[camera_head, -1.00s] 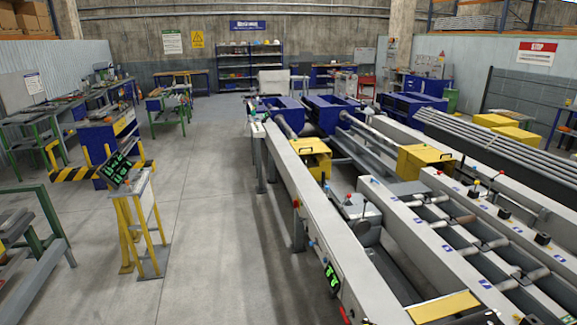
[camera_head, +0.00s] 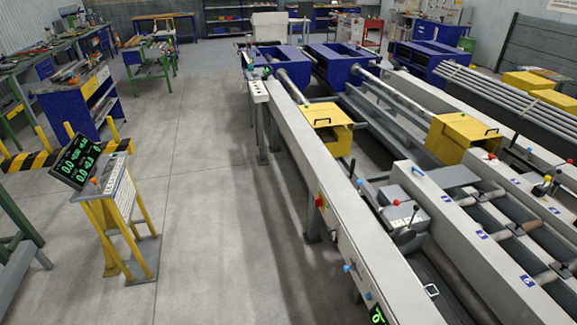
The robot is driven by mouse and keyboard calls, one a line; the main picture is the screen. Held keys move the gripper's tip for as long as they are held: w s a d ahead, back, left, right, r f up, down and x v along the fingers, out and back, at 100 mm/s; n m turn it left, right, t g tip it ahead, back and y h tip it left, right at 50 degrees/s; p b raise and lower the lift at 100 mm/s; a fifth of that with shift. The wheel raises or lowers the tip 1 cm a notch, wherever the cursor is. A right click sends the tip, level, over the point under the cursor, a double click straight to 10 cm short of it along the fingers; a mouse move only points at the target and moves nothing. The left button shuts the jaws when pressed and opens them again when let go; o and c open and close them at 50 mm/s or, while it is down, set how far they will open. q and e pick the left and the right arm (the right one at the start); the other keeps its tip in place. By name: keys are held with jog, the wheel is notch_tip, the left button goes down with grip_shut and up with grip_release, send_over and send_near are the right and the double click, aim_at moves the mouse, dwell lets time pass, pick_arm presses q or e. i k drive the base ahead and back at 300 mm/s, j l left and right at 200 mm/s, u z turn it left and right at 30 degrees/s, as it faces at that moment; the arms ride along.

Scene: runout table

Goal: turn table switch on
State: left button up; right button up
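The long grey runout table (camera_head: 300,160) runs from the near right toward the back. A blue knob (camera_head: 347,267) and a green-lit display (camera_head: 377,314) sit nearer on the same side. A pale box with small buttons (camera_head: 258,91) is at the table's far left end. I cannot tell which control is the table switch. Neither of my grippers is in view.
A yellow-legged stand (camera_head: 125,215) with a green digital display (camera_head: 76,161) stands at the left. A yellow-black striped barrier (camera_head: 28,162) and a blue cabinet (camera_head: 80,105) are behind it. The concrete floor (camera_head: 205,200) between stand and table is clear.

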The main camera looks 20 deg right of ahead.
aim_at(319, 202)
jog(key=i+j+z, duration=0.1)
jog(key=i+z, duration=0.3)
jog(key=i+j+z, duration=0.25)
jog(key=i+z, duration=0.2)
jog(key=i+j+z, duration=0.4)
jog(key=i, duration=0.1)
